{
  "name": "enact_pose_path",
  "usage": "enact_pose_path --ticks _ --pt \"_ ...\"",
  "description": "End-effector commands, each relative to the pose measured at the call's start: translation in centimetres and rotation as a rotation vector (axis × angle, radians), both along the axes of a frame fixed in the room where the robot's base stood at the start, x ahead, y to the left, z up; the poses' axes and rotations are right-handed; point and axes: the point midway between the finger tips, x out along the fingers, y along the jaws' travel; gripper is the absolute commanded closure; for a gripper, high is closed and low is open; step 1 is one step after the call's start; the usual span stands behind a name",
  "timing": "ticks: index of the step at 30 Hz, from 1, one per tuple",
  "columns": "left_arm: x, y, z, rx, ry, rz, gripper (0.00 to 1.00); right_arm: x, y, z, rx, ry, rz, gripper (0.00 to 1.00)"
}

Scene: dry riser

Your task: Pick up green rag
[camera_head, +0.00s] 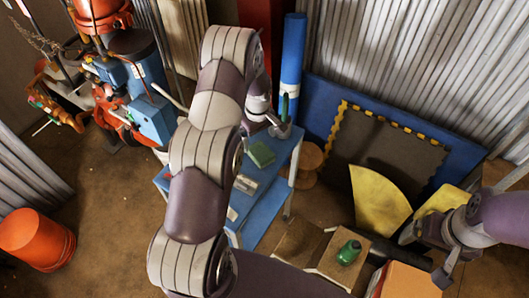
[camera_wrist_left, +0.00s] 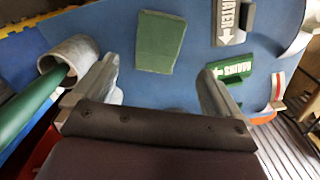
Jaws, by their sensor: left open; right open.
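The green rag (camera_head: 262,153) is a flat, dark green piece lying on the blue table (camera_head: 257,217). It also shows in the left wrist view (camera_wrist_left: 160,42), lying flat beyond my fingers and roughly centred between them. My left gripper (camera_head: 266,130) is open and empty, at the far end of the table near the rag. In its wrist view the two fingers (camera_wrist_left: 157,88) stand wide apart, with the rag clear of them. My right gripper (camera_head: 424,256) is open and empty at the lower right, away from the table.
Signs reading WATER (camera_wrist_left: 237,20) and MAINS (camera_wrist_left: 237,72) lie right of the rag. A grey pipe end (camera_wrist_left: 68,60) with a green rod (camera_wrist_left: 32,118) is close to my left finger. A green object (camera_head: 349,252) sits on a wooden box. An orange bucket (camera_head: 37,238) stands far left.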

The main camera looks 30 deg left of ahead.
Motion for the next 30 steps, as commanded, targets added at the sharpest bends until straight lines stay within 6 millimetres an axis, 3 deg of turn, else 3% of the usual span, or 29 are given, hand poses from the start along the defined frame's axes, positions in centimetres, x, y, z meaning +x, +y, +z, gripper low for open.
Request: enact_pose_path --ticks 13,21,27,30 --pt "0.1 -0.4 -6.7 0.000 0.000 -0.003 0.01 0.0 0.0 2.5 0.000 0.000 0.000 0.06" --pt "0.2 -0.4 -7.5 0.000 -0.002 -0.003 0.01 0.0 0.0 2.4 0.000 0.000 0.000 0.06" --pt "0.2 -0.4 -7.4 0.000 -0.002 -0.003 0.61 0.0 0.0 2.4 0.000 0.000 0.000 0.06" --pt "0.1 -0.4 -7.5 0.000 -0.001 -0.003 0.62 0.0 0.0 2.4 0.000 0.000 0.000 0.06"
